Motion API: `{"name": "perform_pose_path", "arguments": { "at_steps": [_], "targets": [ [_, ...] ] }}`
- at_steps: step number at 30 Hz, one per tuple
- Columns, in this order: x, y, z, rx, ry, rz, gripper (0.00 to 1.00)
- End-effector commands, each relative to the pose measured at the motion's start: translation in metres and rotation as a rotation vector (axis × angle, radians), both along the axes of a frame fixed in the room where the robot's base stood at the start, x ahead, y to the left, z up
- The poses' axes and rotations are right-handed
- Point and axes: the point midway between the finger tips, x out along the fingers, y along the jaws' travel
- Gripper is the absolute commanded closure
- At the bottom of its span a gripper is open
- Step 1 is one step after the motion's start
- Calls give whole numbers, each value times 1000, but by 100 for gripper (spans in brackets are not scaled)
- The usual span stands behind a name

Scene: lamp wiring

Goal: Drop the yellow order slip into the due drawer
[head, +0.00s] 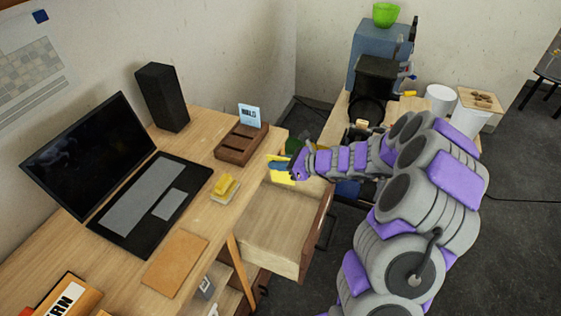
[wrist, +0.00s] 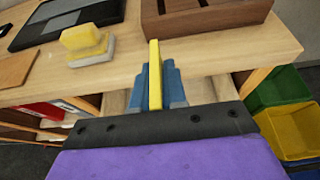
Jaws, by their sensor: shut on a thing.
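The yellow order slip (head: 282,179) is held between the blue fingers of my gripper (head: 279,167). In the wrist view the slip (wrist: 155,72) stands edge-on and upright between the two fingertips (wrist: 156,88). An open drawer (head: 268,232) with a pale wooden inside sticks out from the desk. It looks empty in the part that I see, and no label on it is readable. In the head view my gripper and the slip are over the drawer's far end, near the desk edge. I cannot tell their exact height above it.
A dark wooden holder (head: 240,144) with a blue card stands on the desk near the slip. A yellow pad or sponge (head: 225,187), a laptop (head: 140,205), a brown folder (head: 175,263) and a black speaker (head: 162,97) share the desk. Green and yellow bins (wrist: 295,130) stand right of the desk.

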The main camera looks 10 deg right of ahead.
Motion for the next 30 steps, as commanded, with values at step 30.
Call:
{"name": "perform_pose_path", "arguments": {
  "at_steps": [30],
  "targets": [
    [0,-2,-51,2,1,0,68]
  ]
}}
